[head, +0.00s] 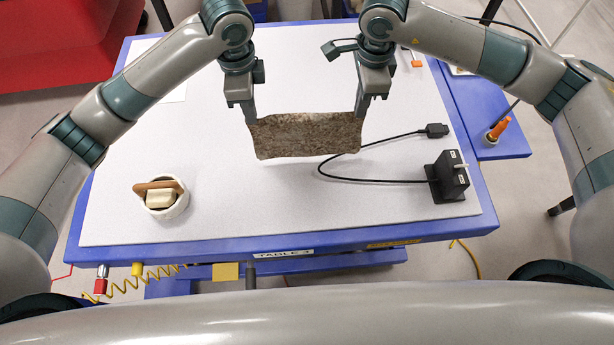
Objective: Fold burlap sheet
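The burlap sheet (305,136) is a brown, mottled rectangle in the middle of the head view. It hangs between my two grippers, with its upper corners at the fingertips and a faint shadow under its lower edge. My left gripper (250,115) is shut on the sheet's upper left corner. My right gripper (361,112) is shut on its upper right corner. The top edge sags slightly between them. The fingertips are partly hidden by the sheet and the finger bodies.
The white-topped blue table (250,205) lies below. A white bowl (171,212) with a brush and block stands at front left. The front middle is clear. An orange-handled tool (497,130) is on a blue side shelf.

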